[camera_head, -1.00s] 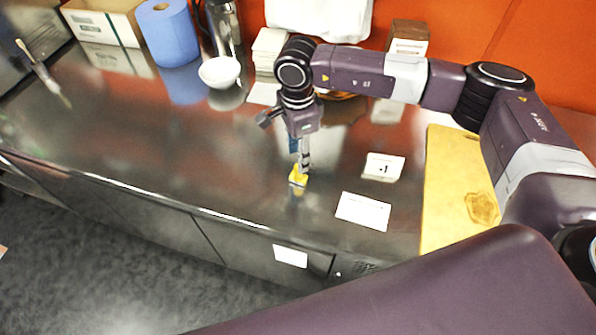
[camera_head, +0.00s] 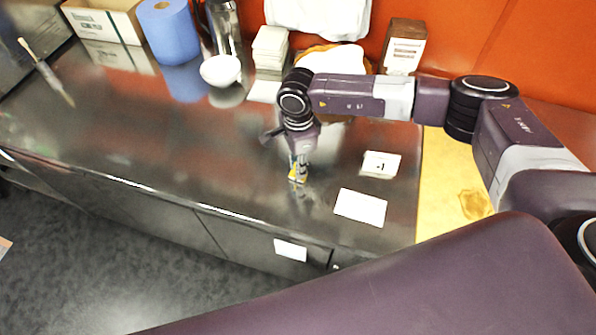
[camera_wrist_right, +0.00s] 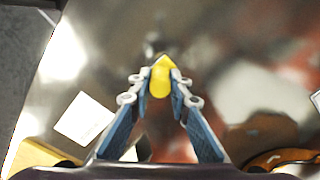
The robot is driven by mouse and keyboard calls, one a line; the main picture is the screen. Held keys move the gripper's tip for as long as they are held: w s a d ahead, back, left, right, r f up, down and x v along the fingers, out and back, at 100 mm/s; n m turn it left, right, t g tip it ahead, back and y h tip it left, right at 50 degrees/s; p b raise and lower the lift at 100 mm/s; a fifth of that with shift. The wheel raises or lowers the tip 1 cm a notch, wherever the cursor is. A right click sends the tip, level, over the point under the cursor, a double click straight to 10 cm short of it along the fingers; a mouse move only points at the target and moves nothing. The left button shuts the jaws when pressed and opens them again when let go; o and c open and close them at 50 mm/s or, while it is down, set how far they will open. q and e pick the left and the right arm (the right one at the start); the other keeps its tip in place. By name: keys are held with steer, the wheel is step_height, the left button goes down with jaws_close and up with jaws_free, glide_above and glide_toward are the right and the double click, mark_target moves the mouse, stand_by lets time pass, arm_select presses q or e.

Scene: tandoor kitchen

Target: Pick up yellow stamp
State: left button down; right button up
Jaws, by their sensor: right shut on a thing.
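The yellow stamp (camera_head: 296,178) is at the metal counter, near its front edge, in the head view. My right gripper (camera_head: 299,170) points down over it, with its fingers closed around it. In the right wrist view the stamp (camera_wrist_right: 160,80) sits between the tips of the two blue-and-grey fingers of the right gripper (camera_wrist_right: 161,84), which are shut on it. Part of the stamp is hidden by the fingers, and I cannot tell whether it still touches the counter. My left gripper is not in view.
A white card (camera_head: 360,207) and a small labelled block (camera_head: 380,164) lie right of the gripper. A white bowl (camera_head: 221,71), blue roll (camera_head: 168,32) and cardboard box (camera_head: 104,20) stand behind. The counter's left middle is clear.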

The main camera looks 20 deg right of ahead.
jaws_close()
steer(key=shift+w+r, duration=0.1)
steer(key=shift+r, duration=0.45)
step_height(320, 180, up, 19)
steer(key=b, duration=0.6)
